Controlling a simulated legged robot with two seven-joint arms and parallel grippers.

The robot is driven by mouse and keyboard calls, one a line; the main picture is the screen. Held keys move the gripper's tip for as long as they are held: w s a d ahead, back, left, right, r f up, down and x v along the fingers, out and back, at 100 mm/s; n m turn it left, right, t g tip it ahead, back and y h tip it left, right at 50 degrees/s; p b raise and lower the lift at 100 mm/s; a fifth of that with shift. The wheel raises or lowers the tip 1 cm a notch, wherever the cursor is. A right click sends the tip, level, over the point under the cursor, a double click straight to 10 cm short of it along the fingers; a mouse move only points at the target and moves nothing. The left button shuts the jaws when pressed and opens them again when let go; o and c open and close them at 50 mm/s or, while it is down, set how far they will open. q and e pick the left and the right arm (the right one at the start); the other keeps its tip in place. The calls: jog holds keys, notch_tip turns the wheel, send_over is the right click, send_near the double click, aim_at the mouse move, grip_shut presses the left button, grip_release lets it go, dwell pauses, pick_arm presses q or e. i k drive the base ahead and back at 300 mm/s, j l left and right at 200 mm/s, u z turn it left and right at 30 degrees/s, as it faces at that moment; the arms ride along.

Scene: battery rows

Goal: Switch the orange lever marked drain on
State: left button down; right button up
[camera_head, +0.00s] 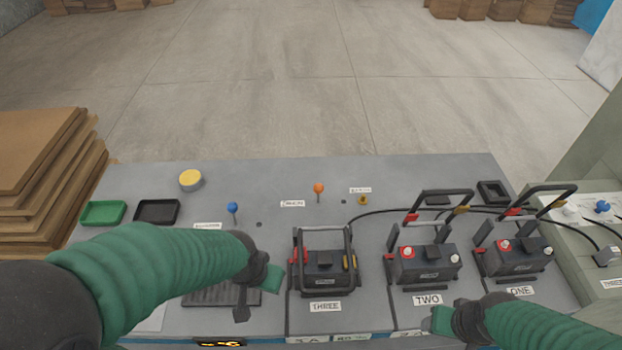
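The orange lever (318,190) stands at the back middle of the grey bench, a round orange knob on a thin upright stem. A small white label (292,203) lies just left of its base; its print is too small to read surely. My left gripper (258,292) is low over the front of the bench, left of battery THREE and well in front of the lever. My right gripper (440,318) is at the front edge near the TWO label, far from the lever. The finger gaps of both grippers are not clear.
Batteries THREE (325,275), TWO (425,264) and ONE (515,258) with raised handles stand along the front. A blue-knobbed lever (232,208), yellow-topped tin (190,180), green tray (103,213) and black tray (157,211) are left. A black cable runs right of the orange lever.

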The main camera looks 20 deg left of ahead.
aim_at(317, 188)
jog(key=k+j+z, duration=0.1)
jog(key=j+z, duration=0.25)
jog(key=k+j+z, duration=0.1)
jog(key=z, duration=0.25)
jog(key=k+j+z, duration=0.2)
jog(key=z, duration=0.15)
jog(key=j, duration=0.1)
